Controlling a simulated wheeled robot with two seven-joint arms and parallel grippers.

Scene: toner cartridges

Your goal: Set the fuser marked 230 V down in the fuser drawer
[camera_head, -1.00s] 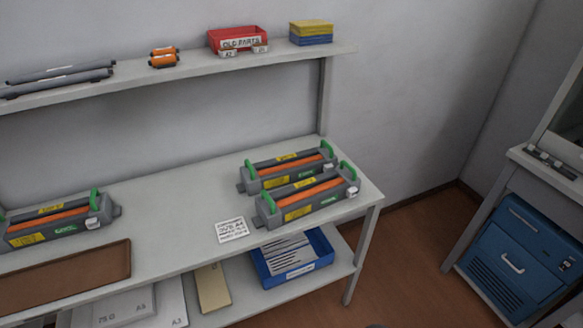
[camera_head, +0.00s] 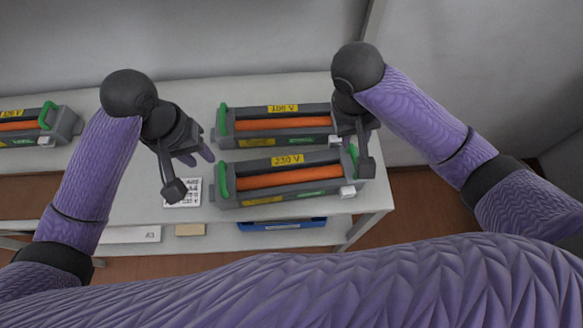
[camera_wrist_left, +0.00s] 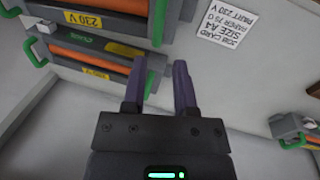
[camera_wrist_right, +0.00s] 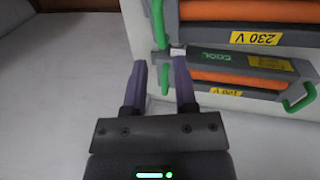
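The 230 V label shows in the left wrist view (camera_wrist_left: 82,19) and right wrist view (camera_wrist_right: 255,38). My left gripper (camera_wrist_left: 160,62) is open and empty, above the fusers' left ends. My right gripper (camera_wrist_right: 160,63) is open above their right ends, with a green handle between its fingers in the picture. Contact cannot be told. The fuser drawer cannot be identified.
A job card (camera_wrist_left: 229,37) reading PART 230 V lies left of the fusers. A third fuser (camera_head: 35,126) stands at the far left, near a brown tray (camera_head: 30,195). A blue bin (camera_head: 282,225) is on the lower shelf. The worktop ends just right of the fusers.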

